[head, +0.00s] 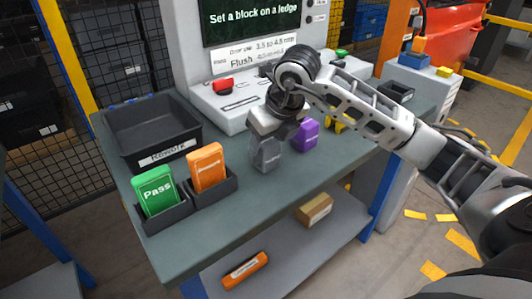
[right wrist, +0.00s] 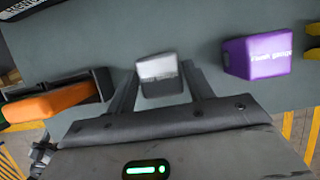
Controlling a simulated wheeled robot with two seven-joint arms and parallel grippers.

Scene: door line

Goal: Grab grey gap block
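The grey gap block (head: 266,157) is on the green-grey bench top, below my right gripper (head: 273,142) in the head view. In the right wrist view the block (right wrist: 160,78) lies between the two fingers of my right gripper (right wrist: 160,75), one finger close along each side. I cannot tell whether the fingers press on it or leave a thin gap. I cannot tell whether its base touches the bench. My left gripper is not in view.
A purple block (head: 305,135) stands just right of the grey block; it also shows in the right wrist view (right wrist: 257,52). Left are an orange card (head: 206,167) and a green Pass card (head: 155,193) in holders, and a black bin (head: 120,148). The bench front is clear.

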